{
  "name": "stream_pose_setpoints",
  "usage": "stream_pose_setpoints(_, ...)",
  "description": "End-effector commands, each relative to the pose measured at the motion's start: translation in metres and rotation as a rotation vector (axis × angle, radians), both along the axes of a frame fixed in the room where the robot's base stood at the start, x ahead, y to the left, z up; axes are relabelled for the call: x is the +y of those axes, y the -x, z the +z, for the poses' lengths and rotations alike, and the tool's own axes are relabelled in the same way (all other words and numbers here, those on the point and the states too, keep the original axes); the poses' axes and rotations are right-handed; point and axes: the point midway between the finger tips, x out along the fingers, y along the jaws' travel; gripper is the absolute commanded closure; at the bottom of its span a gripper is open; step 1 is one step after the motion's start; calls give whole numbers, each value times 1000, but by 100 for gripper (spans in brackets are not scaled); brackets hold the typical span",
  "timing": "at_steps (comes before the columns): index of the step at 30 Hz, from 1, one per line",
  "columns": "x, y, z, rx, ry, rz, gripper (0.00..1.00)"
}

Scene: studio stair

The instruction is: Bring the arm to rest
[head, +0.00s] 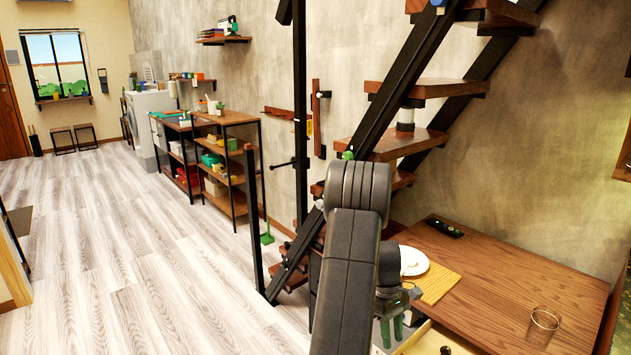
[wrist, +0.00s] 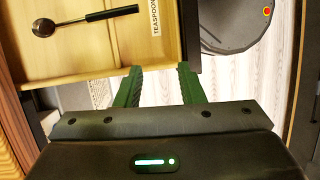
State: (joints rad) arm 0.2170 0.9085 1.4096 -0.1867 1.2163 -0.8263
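My gripper (wrist: 158,76) has two green fingers that stand apart with nothing held between them in the wrist view. It also shows at the lower middle of the head view (head: 391,330), pointing down beside the wooden table. My dark arm reaches forward in front of the stair. The fingertips are close to the edge of an open light-wood drawer (wrist: 95,72); I cannot tell whether they touch it. A spoon with a black handle (wrist: 110,13) lies in the drawer near a label reading TEASPOON (wrist: 156,17).
The wooden table (head: 490,285) at right holds a white plate (head: 413,261), a yellow-brown board (head: 438,284), a black remote (head: 444,227) and a clear glass (head: 543,324). A stair (head: 400,143) rises behind my arm. Open floor (head: 130,270) lies to the left.

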Motion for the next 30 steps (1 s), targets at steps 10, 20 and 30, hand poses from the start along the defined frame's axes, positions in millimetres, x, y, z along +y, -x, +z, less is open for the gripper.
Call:
stream_pose_setpoints(10, 33, -15, -11, 1, 2, -336, 65)
stream_pose_setpoints(20, 56, -25, -17, 3, 2, -545, 65)
stream_pose_setpoints(30, 60, -26, -18, 4, 3, -577, 65)
